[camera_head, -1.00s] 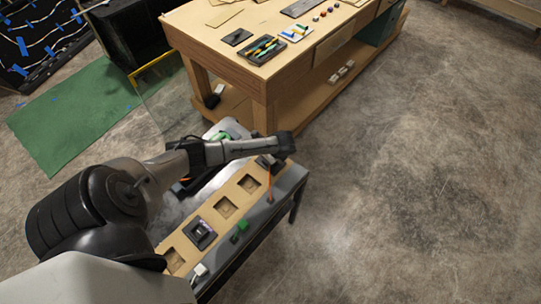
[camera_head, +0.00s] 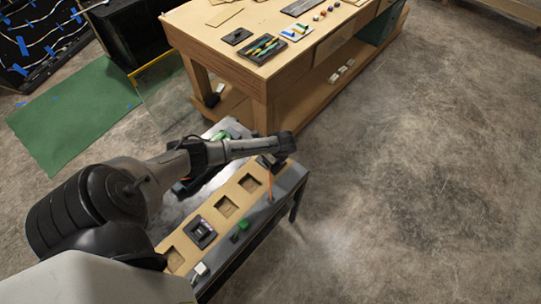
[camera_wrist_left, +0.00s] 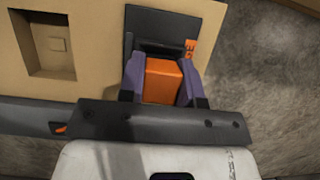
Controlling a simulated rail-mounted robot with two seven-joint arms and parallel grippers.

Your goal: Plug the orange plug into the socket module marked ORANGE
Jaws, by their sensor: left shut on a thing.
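The orange plug (camera_wrist_left: 161,82) is held between the purple-grey fingers of my left gripper (camera_wrist_left: 162,70) in the left wrist view. The fingers are shut on its sides. The plug is at the dark socket module (camera_wrist_left: 165,20), which has an orange label with partly hidden letters. The plug's lower end is hidden, so I cannot tell how deep it sits. In the head view my left gripper (camera_head: 277,152) is over the far right end of the console (camera_head: 249,183). An orange cable (camera_head: 270,186) hangs below it. My right gripper is not in view.
The tan panel has empty square recesses (camera_head: 226,206) and another dark module (camera_head: 201,232). Green (camera_head: 243,225) and white (camera_head: 201,269) plugs sit on the front ledge. A wooden workbench (camera_head: 228,68) stands behind. The floor at right is clear.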

